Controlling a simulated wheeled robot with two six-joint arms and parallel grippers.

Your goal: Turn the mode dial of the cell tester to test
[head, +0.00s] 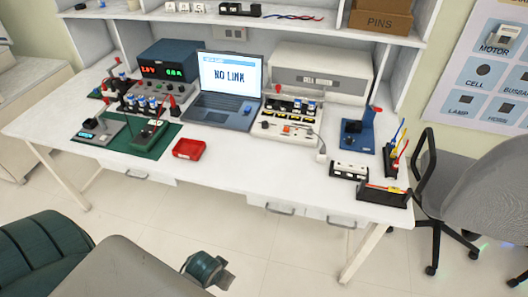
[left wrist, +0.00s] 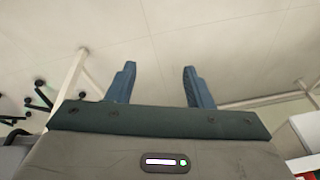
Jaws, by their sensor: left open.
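A small grey device with a black dial (head: 91,124) and a lit cyan display lies on the green mat (head: 147,151) at the left of the bench in the head view; it looks like the cell tester (head: 108,131). Its dial setting is too small to read. My left gripper (left wrist: 157,70) is open and empty in the left wrist view, its two blue fingers apart over bare floor, away from the bench top. The tester does not show clearly in the left wrist view. My right gripper is not in view.
On the bench (head: 240,160) stand a power supply (head: 168,65), a laptop (head: 225,90) reading NO LINK, a red tray (head: 188,148), a parts board (head: 290,120) and a blue fixture (head: 357,131). A grey chair (head: 470,190) stands at the right. The bench's front middle is mostly clear.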

